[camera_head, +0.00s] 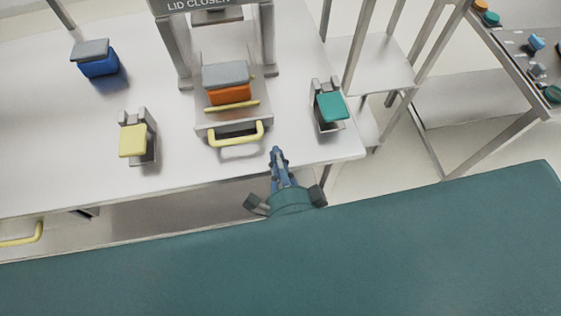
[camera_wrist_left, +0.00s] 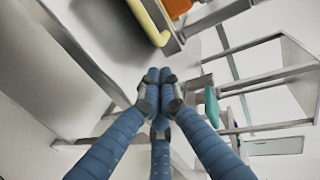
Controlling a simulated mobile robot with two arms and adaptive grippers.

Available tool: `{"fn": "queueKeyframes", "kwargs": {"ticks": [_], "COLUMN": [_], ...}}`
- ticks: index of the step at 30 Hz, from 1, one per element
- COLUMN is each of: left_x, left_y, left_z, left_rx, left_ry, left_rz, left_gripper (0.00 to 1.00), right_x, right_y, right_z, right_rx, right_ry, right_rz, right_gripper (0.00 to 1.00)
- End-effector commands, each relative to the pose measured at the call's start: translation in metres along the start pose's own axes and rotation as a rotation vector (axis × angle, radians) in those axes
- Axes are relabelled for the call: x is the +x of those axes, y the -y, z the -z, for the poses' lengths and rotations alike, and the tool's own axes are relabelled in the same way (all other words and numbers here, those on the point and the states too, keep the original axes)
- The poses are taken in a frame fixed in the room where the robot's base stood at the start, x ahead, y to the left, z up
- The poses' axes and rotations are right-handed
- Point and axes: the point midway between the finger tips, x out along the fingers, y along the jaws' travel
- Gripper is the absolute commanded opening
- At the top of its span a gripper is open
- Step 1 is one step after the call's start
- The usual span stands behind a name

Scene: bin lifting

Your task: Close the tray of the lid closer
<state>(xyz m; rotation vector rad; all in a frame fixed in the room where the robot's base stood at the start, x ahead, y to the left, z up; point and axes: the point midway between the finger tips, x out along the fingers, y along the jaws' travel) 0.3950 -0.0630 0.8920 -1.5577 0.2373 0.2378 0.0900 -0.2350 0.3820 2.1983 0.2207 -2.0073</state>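The lid closer (camera_head: 199,5) stands at the back of the white table. Its tray (camera_head: 203,117) sticks out toward me, with a yellow handle (camera_head: 236,140) on its front. An orange bin (camera_head: 229,95) with a grey lid (camera_head: 225,74) sits on the tray. My left gripper (camera_head: 277,152) is at the table's front edge, to the right of the handle and nearer to me, apart from it. Its blue fingers are drawn together with nothing between them. In the left wrist view the fingertips (camera_wrist_left: 158,76) meet below the handle (camera_wrist_left: 150,22). My right gripper is not in view.
A yellow button box (camera_head: 133,140) stands left of the tray and a teal one (camera_head: 331,106) to the right. A blue bin with a grey lid (camera_head: 98,64) sits at the back left. White shelving (camera_head: 370,62) stands beyond the table's right end.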

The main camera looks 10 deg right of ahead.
Motion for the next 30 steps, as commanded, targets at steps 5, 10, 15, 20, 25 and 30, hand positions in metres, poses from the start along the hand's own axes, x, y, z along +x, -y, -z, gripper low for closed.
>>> {"fn": "queueKeyframes", "kwargs": {"ticks": [5,10,15,20,25,30], "left_x": [0.038,0.061,0.072,0.074,0.074,0.078], "left_y": [0.003,0.011,0.012,0.011,0.011,0.013], "left_z": [0.000,0.000,-0.001,-0.001,-0.001,-0.005], "left_rx": [0.002,0.001,0.000,0.000,0.000,0.000], "left_ry": [0.001,-0.001,0.000,0.000,0.000,0.000], "left_rz": [0.002,0.000,-0.001,-0.002,-0.002,-0.001], "left_gripper": [0.00,0.00,0.00,0.00,0.00,0.00], "right_x": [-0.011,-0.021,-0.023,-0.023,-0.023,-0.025], "right_y": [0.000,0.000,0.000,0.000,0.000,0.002], "right_z": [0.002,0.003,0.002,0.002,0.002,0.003], "right_rx": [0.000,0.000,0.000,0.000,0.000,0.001], "right_ry": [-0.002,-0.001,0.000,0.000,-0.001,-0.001], "right_rz": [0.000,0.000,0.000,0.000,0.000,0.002], "right_gripper": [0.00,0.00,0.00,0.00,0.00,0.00]}}
